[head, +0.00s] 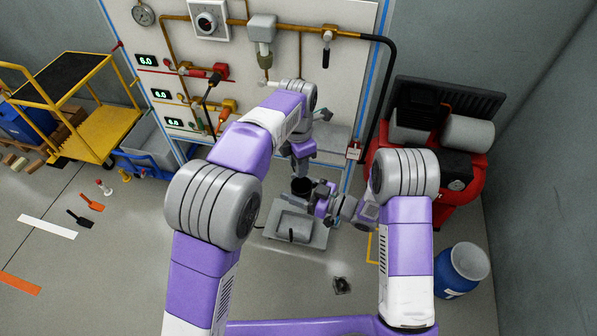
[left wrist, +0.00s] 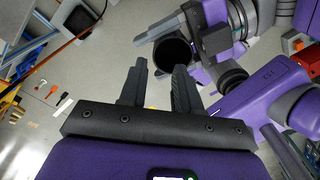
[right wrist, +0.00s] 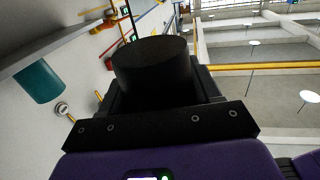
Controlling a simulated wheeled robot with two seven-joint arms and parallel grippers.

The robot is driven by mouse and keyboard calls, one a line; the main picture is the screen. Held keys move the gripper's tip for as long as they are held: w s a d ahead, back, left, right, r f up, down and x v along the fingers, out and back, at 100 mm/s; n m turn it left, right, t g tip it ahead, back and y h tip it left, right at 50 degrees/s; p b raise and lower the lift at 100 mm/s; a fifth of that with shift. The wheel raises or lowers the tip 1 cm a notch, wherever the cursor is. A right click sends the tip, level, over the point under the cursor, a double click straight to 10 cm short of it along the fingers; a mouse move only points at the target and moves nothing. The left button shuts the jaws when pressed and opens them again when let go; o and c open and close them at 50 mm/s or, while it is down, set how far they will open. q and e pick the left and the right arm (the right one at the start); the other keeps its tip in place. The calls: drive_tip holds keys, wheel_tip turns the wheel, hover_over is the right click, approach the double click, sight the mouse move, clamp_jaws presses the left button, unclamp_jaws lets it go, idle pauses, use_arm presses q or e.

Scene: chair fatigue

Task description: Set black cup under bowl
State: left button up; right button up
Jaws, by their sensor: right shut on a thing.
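The black cup (head: 302,187) is in the grip of my right gripper (head: 314,194), above the grey tray on the floor. In the right wrist view the cup (right wrist: 152,75) fills the space between the fingers. In the left wrist view its dark open mouth (left wrist: 172,53) faces the camera. My left gripper (left wrist: 160,82) is open and empty, with its fingertips close to the cup; I cannot tell whether they touch it. A teal cylinder (right wrist: 38,81) shows at left in the right wrist view.
A grey tray (head: 270,238) lies below the cup. The wall panel (head: 342,75) carries pipes, valves and gauges. A red cart (head: 466,190) and blue barrel (head: 448,285) stand at right. A yellow trolley (head: 98,125) stands at left. Small tools lie on the left floor.

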use_arm(q)
hover_over(299, 187)
drive_tip(key=shift+f, duration=2.45)
drive_tip(key=shift+s, duration=0.1)
clamp_jaws()
use_arm(e)
drive_tip(key=o, duration=1.1)
drive_tip(key=shift+d, duration=0.15)
